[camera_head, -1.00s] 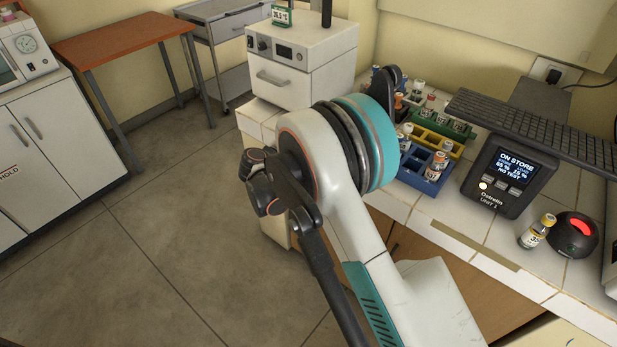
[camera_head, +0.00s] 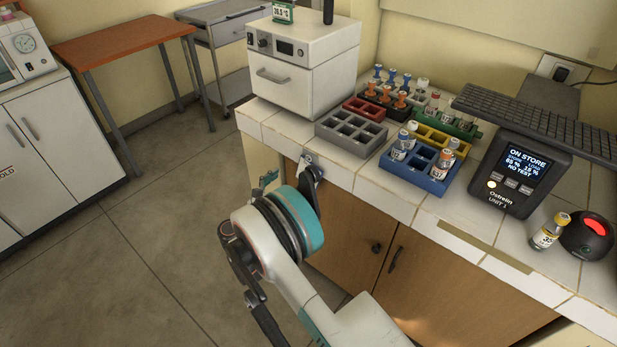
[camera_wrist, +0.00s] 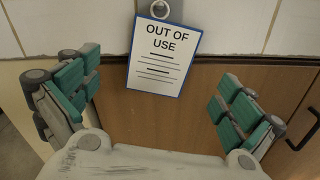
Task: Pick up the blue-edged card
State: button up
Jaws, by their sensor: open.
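In the head view my gripper (camera_head: 284,180) is mostly hidden by my own wrist.
The tiled counter edge (camera_head: 375,187) runs just above my gripper. Wooden cabinet doors (camera_head: 345,240) with dark handles lie behind the card. On the counter stand a blue rack (camera_head: 425,180) with vials, a grey rack (camera_head: 350,134) and a black unit (camera_head: 515,175). Open floor lies to the left.

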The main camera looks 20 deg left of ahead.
aim_at(309, 172)
jog(key=b+x, duration=0.2)
jog(key=x, duration=0.5)
jog(key=shift+d+r+b, duration=0.1)
jog(key=shift+d+b, duration=0.15)
jog(key=shift+b, duration=0.15)
jog(key=c, duration=0.8)
